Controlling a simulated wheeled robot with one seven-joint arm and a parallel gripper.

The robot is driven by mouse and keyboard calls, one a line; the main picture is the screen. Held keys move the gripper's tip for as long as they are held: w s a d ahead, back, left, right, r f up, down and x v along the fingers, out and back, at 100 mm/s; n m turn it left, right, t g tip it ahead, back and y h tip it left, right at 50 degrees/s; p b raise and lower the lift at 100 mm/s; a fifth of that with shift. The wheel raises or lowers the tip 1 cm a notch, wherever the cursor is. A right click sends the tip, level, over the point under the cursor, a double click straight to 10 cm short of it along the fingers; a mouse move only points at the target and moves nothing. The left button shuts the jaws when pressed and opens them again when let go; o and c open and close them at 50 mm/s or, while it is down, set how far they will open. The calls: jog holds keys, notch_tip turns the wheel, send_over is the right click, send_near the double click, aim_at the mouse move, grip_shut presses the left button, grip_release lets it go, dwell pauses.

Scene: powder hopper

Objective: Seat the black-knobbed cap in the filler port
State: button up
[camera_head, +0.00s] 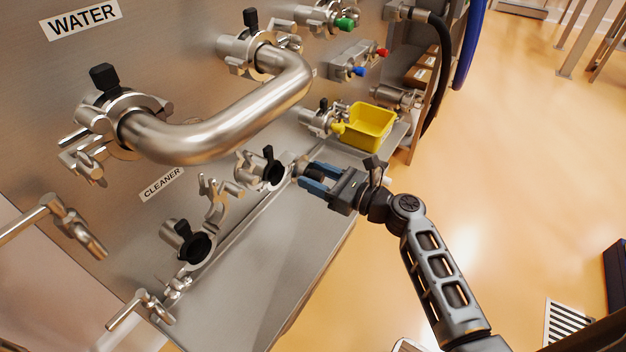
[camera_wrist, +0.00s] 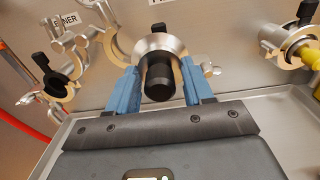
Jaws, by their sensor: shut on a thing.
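My gripper (camera_head: 304,173) is shut on the cap (camera_head: 299,165), with its blue fingers on either side of the black knob. In the wrist view the cap's black knob (camera_wrist: 159,80) points toward the camera and its metal disc (camera_wrist: 160,45) faces the panel. In the head view the dark, open mouth of a port (camera_head: 273,174) is just left of the cap, and a gap shows between them. I take this as the filler port; in the wrist view the cap hides most of it, and a black clamp knob (camera_wrist: 158,28) shows above.
A second open port (camera_head: 195,247) is at lower left, below the CLEANER label (camera_head: 163,183). Open metal clamps (camera_head: 215,195) hang between. A large bent pipe (camera_head: 230,115) passes above. A yellow bin (camera_head: 370,122) stands to the right. The steel ledge (camera_head: 270,265) below is clear.

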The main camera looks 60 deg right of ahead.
jog(key=shift+w+f+b, duration=0.8)
jog(key=shift+w+b, duration=0.15)
jog(key=shift+w, duration=0.4)
jog(key=shift+w+f+b, duration=0.8)
jog(key=shift+w+b, duration=0.1)
jog(key=shift+w, duration=0.5)
jog(key=shift+w+f+b, duration=0.8)
jog(key=shift+w+b, duration=0.15)
jog(key=shift+w, duration=0.4)
jog(key=shift+a+f, duration=0.1)
jog(key=shift+f, duration=0.35)
jog(key=o, duration=1.2)
jog(key=shift+o, duration=0.2)
jog(key=shift+s, duration=0.1)
jog(key=s, duration=0.7)
jog(key=shift+s, duration=0.35)
